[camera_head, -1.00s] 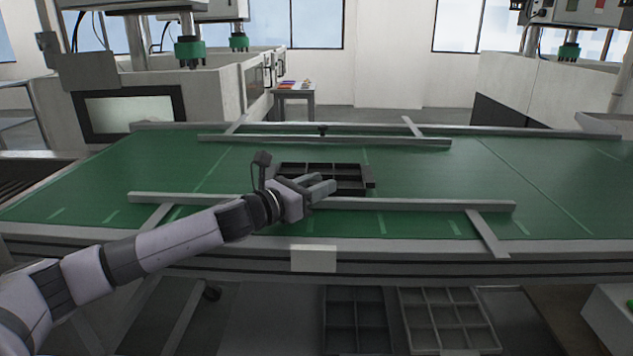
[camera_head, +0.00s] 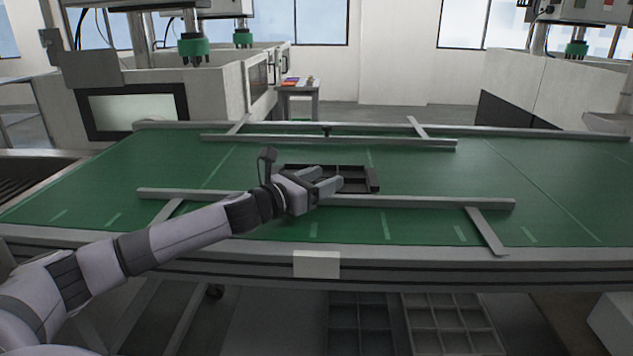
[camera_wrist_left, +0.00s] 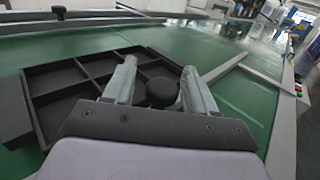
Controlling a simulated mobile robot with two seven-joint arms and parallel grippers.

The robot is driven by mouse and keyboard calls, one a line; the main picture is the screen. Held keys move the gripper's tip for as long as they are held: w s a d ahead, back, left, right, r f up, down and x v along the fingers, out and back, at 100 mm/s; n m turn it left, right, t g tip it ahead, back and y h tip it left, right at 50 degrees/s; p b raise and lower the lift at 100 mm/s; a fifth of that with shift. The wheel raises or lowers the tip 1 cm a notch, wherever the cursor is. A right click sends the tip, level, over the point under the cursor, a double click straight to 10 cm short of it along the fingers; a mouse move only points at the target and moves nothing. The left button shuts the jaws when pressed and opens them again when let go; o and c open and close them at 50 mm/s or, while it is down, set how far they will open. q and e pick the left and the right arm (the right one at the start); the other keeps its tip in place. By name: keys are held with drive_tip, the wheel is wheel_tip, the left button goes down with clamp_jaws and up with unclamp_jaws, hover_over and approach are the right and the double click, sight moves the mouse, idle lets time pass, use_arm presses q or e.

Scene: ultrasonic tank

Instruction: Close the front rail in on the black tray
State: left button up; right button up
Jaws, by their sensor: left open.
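The black tray (camera_head: 376,181), divided into compartments, lies on the green belt behind the front rail; it fills the left of the left wrist view (camera_wrist_left: 36,118). The front rail (camera_head: 440,203) is a long grey bar on crosspieces, with at most a narrow gap to the tray's near side; I cannot tell if they touch. It also shows in the left wrist view (camera_wrist_left: 226,67). My left gripper (camera_head: 331,184) is open at the rail, its fingers (camera_wrist_left: 160,82) on either side of a round black knob (camera_wrist_left: 161,93). Contact with the knob is unclear. My right gripper is out of view.
A back rail (camera_head: 390,142) with a black knob runs behind the tray. White machines (camera_head: 215,85) stand beyond the belt. Grey compartment trays (camera_head: 450,325) lie below the belt's front edge. The belt right of the tray is clear.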

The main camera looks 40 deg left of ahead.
use_arm(q)
drive_tip(key=shift+s+a+f, duration=0.2)
drive_tip(key=shift+s, duration=0.35)
drive_tip(key=b+v, duration=0.2)
drive_tip(key=v, duration=0.2)
drive_tip(key=shift+s+a+r+b, duration=0.2)
drive_tip(key=shift+s+b, duration=0.2)
drive_tip(key=shift+s, duration=0.5)
drive_tip(key=shift+s, duration=0.1)
